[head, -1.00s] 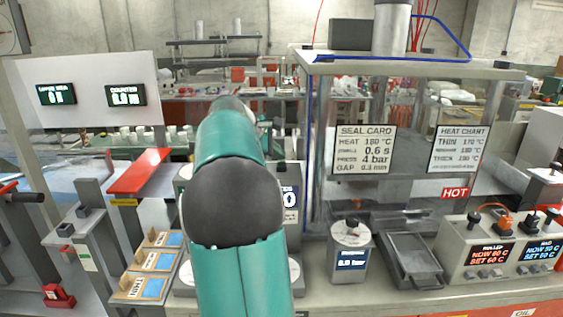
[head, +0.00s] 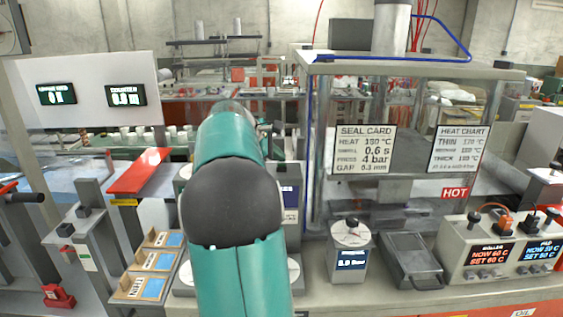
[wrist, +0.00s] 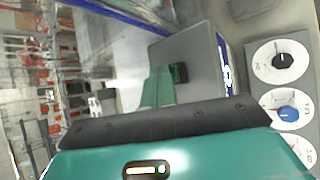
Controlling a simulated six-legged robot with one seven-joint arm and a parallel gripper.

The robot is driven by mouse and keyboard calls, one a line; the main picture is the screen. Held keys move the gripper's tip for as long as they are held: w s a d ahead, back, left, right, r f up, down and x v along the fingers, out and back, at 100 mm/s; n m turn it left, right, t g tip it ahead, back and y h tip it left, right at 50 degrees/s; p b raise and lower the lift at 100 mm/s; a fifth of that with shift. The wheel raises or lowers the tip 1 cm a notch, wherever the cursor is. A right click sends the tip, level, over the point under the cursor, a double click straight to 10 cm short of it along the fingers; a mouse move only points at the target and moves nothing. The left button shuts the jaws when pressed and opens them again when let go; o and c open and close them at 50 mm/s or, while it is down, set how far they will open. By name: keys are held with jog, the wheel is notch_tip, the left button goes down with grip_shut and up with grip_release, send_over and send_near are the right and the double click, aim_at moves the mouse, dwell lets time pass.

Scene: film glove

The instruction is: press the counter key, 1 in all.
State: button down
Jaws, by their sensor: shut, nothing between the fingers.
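The counter unit shows in the wrist view as a grey box (wrist: 192,52) with a blue front panel (wrist: 226,66) bearing white figures I cannot read surely. A small dark green block (wrist: 179,73), apparently its key, sits on the box's grey face. My gripper (wrist: 158,88) is shut and empty, its teal fingers right beside that block. I cannot tell whether they touch it. In the head view, my arm hides the gripper and most of the counter unit (head: 289,186); only its dark blue right side shows.
Round dials (wrist: 281,61) stand beside the box in the wrist view.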

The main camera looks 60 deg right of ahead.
jog(key=shift+r, duration=0.9)
jog(key=shift+r, duration=2.5)
jog(key=w+a+f+t+y, duration=0.1)
jog(key=w+a+t, duration=0.15)
jog(key=a, duration=0.75)
jog(key=w+a+f+m+t+y, duration=0.1)
jog(key=w+a+f+t, duration=0.15)
jog(key=a, duration=0.65)
jog(key=w+a+t+y, duration=0.15)
jog(key=w+a, duration=0.25)
jog(key=a, duration=0.6)
jog(key=s+a+f+m+t+y, duration=0.1)
jog(key=s+a+f, duration=0.2)
jog(key=a, duration=0.6)
jog(key=s+a+f+t+y, duration=0.1)
jog(key=s+a+f, duration=0.3)
jog(key=a, duration=0.5)
jog(key=s+a+f+m+t+y, duration=0.1)
jog(key=s+a+f+y, duration=0.1)
jog(key=a+f, duration=0.4)
jog(key=s+a, duration=0.1)
jog(key=a, duration=0.3)
jog(key=shift+s+m+y, duration=0.2)
jog(key=shift+m+y, duration=0.1)
jog(key=shift+y, duration=0.05)
